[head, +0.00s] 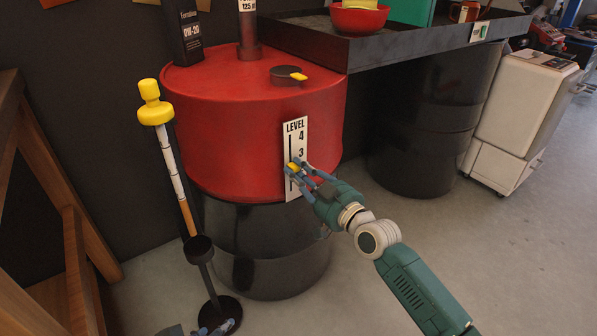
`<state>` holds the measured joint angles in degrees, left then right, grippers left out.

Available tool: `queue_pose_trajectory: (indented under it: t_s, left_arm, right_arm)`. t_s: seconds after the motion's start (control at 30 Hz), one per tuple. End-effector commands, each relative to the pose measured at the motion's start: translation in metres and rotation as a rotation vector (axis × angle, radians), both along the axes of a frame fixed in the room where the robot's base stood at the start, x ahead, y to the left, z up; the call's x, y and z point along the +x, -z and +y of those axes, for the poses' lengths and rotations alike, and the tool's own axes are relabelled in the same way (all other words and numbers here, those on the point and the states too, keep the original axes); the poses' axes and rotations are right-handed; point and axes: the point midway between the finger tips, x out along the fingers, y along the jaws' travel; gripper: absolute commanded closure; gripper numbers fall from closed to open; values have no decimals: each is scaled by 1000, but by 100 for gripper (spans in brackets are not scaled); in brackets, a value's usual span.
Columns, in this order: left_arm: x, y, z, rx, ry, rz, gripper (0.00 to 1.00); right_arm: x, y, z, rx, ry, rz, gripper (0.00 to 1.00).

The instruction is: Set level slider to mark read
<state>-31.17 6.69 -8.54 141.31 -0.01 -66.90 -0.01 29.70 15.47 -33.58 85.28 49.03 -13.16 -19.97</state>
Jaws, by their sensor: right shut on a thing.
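A white level plate (296,132) is fixed upright on the front of a red and black drum (215,125). It reads LEVEL, with 4 and 3 visible; the lower numbers are hidden by my gripper. A yellow slider (293,166) sits on the plate just below the 3. My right gripper (295,170) is shut on the slider, its arm coming from the lower right. A tall gauge tube (171,158) with a yellow cap stands left of the drum, orange in its lower part; its marks are too small to read. Part of my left gripper (219,327) shows at the bottom edge.
A dark bottle (186,32) and a black cap with a yellow tab (288,76) are on the drum top. A wooden frame (62,205) stands at left. A dark tray (400,52) with a red bowl (358,20) is behind right.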

Motion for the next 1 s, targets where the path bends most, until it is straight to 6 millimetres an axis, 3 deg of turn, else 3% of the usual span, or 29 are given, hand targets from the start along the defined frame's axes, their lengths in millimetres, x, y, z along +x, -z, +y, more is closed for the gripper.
queue_pose_trajectory:
  t_s: [0.2, 0.4, 0.57, 0.83, 0.87, 0.9, 0.93, 1.0]
  left_arm:
    - [44, -36, -17, -52, 18, -231, 53]
    - [69, -72, -28, -92, 30, -406, 53]
    - [74, -84, -30, -105, 33, -458, 53]
    - [74, -85, -30, -105, 33, -458, 53]
    - [74, -85, -30, -105, 33, -458, 53]
    - [74, -85, -30, -105, 33, -458, 53]
    - [74, -85, -30, -105, 33, -458, 53]
    - [74, -85, -30, -105, 33, -458, 53]
  right_arm:
    - [0, 16, -1, -2, 1, 1, 100]
    - [0, 24, -1, 0, 1, 2, 100]
    - [0, 25, -1, -1, 1, 2, 100]
    - [0, 24, -1, -1, 1, 1, 100]
    - [0, 24, -1, -1, 1, 1, 76]
    - [0, 24, -1, -1, 1, 1, 68]
    - [0, 24, -1, -1, 1, 0, 62]
    - [0, 24, -1, -1, 1, 0, 61]
